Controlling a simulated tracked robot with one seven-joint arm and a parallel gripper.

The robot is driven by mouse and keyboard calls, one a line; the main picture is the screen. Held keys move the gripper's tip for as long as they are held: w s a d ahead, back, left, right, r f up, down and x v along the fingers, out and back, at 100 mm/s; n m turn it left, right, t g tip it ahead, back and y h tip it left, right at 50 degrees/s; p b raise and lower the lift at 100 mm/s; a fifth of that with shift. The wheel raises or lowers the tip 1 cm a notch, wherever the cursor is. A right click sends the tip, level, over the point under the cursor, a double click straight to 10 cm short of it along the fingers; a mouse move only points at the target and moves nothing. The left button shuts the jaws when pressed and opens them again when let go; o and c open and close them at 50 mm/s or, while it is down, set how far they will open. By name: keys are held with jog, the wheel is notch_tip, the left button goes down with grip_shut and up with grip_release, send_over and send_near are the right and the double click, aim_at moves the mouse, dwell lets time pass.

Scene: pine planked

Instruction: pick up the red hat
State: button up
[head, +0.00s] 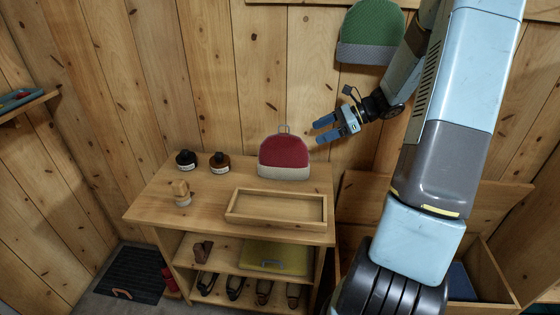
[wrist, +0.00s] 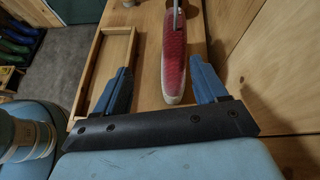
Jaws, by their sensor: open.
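The red hat (head: 284,156) stands upright near the back right of the wooden bench top, with a pale band along its lower edge and a metal wire loop above it. In the wrist view the hat (wrist: 174,62) shows edge-on, between the lines of my two blue fingers and ahead of them. My gripper (head: 322,130) is open and empty, in the air just right of and a little above the hat. Its fingers also show in the wrist view (wrist: 163,85). I see no contact between fingers and hat.
An empty wooden tray (head: 232,216) lies on the bench (head: 150,207) in front of the hat. Two dark jars (head: 219,162) and a small wooden-handled item (head: 182,193) are at left. A green hat (head: 371,35) hangs on the wall. Shoes (head: 235,288) sit on lower shelves.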

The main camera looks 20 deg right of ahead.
jog(key=w+d+f+m+t+y, duration=0.1)
jog(key=w+d+f+m, duration=0.1)
send_near(288, 143)
jog(key=w+a+f, duration=0.3)
jog(key=shift+w+a+f, duration=0.1)
jog(key=shift+w+f, duration=0.05)
jog(key=shift+w, duration=0.1)
jog(key=shift+x, duration=2.8)
jog(key=shift+s, duration=0.1)
grip_shut()
